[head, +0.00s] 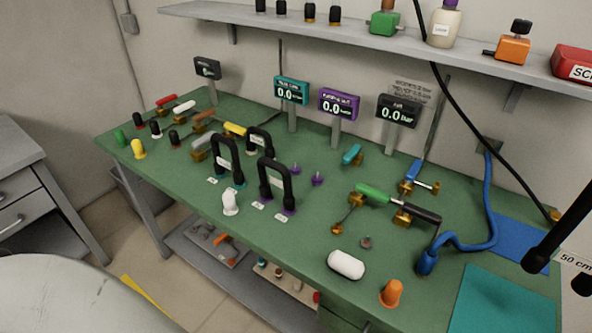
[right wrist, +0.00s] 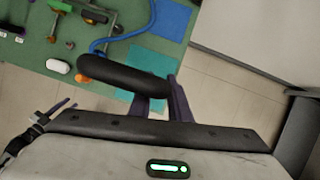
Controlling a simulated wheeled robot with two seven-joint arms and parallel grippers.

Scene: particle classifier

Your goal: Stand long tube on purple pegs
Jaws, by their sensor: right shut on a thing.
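The long tube (head: 560,229) is black with a white "50 cm" label and shows at the right edge in the head view, partly cut off, over the table's right end. In the right wrist view the black tube (right wrist: 122,80) lies across my right gripper (right wrist: 160,92), which is shut on it. Two purple pegs (head: 295,169) and (head: 317,179) stand bare at the middle of the table, far left of the held tube. My left gripper is not in view.
Two black U-shaped tubes (head: 226,158) and (head: 275,184) stand left of and in front of the bare pegs, with a smaller one (head: 259,141) behind. Gauges (head: 338,104), a shelf (head: 400,35), valves (head: 403,217) and a blue hose (head: 488,200) surround the table.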

